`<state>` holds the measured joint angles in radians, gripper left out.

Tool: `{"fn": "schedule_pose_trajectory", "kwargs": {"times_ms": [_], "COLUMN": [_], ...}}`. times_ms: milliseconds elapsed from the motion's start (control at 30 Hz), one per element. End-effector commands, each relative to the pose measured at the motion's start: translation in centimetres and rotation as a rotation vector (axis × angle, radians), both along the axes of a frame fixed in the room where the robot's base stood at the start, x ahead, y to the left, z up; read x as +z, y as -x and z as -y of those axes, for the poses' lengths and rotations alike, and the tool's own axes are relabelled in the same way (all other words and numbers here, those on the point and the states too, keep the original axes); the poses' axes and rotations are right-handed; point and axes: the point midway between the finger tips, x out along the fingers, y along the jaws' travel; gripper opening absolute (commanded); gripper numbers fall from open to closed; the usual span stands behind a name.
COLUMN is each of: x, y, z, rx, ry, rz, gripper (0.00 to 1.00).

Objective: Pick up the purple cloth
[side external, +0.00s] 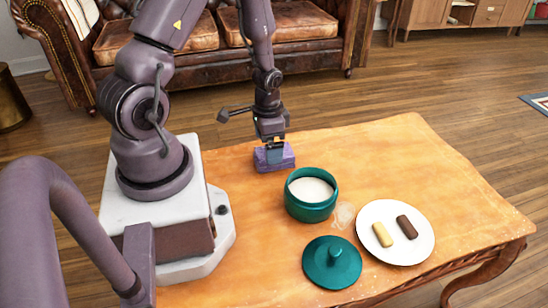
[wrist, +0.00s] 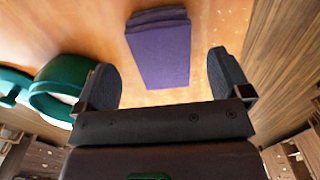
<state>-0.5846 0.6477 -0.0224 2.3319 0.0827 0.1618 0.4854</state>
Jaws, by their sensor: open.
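The purple cloth (side external: 275,157) lies folded into a small block on the wooden table, near my base in the side external view. In the wrist view the cloth (wrist: 160,52) lies ahead of my gripper, about midway across between the two fingers. My gripper (side external: 272,150) points down at the cloth in the side external view, its fingers partly in front of it. In the wrist view my gripper (wrist: 168,80) is open, a finger toward each side, with nothing held. I cannot tell how high the fingertips are above the cloth.
A teal pot (side external: 311,205) with white contents stands right of the cloth; it also shows in the wrist view (wrist: 62,85). The table's far side (side external: 385,140) is clear.

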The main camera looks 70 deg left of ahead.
Motion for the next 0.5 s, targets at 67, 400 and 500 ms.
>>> {"fn": "schedule_pose_trajectory", "kwargs": {"times_ms": [67, 400, 500], "x": [-1.1, -4.6, -4.7], "y": [0.0, -0.2, -0.3], "z": [0.0, -0.2, -0.2], "rx": [0.000, 0.001, 0.001], "ry": [0.002, 0.000, 0.000], "rz": [-0.004, -0.001, 0.000], "gripper": [0.96, 0.96, 0.96]}}
